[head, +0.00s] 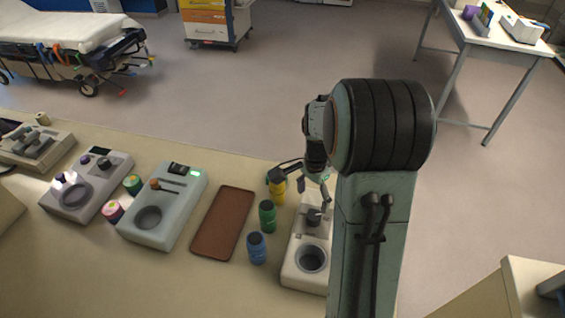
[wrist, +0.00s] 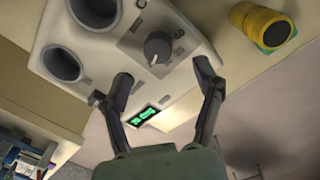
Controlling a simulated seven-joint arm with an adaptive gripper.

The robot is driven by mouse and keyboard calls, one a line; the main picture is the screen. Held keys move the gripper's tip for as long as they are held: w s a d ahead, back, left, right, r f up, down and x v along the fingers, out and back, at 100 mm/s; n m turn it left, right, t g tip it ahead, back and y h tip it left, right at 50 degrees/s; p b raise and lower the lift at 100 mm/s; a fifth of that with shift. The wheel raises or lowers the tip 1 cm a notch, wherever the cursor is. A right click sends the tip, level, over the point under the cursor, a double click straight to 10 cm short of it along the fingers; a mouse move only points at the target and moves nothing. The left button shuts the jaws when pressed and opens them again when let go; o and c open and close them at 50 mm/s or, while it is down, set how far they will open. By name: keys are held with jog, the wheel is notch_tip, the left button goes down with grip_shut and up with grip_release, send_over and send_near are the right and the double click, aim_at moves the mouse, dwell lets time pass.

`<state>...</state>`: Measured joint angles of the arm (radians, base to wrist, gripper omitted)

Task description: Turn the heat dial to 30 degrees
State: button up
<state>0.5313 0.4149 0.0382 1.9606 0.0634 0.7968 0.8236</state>
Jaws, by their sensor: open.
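The heat dial (wrist: 158,47) is a dark round knob with a pale pointer line, set in a printed scale on a cream heater unit (wrist: 100,42). In the head view the dial (head: 314,217) sits behind the unit's round well, and the unit (head: 293,272) is partly hidden by my arm. My gripper (wrist: 162,74) is open and empty, its two fingers apart with the dial in the gap beyond the tips. In the head view my gripper (head: 313,193) hangs just above the dial end of the unit. A lit green display (wrist: 143,117) shows between the fingers; I cannot read it surely.
Yellow (head: 277,192), green (head: 267,216) and blue (head: 256,248) jars stand close left of the heater unit. A brown tray (head: 222,222) lies farther left, then two other bench devices (head: 163,205) (head: 87,184). The floor behind the bench is open.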

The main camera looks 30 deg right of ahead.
aim_at(313, 215)
jog(key=shift+s+d+f, duration=0.2)
jog(key=shift+d+f, duration=0.05)
jog(key=shift+f, duration=0.2)
notch_tip(313, 215, down, 6)
jog(key=shift+s+r, duration=0.1)
jog(key=c, duration=1.2)
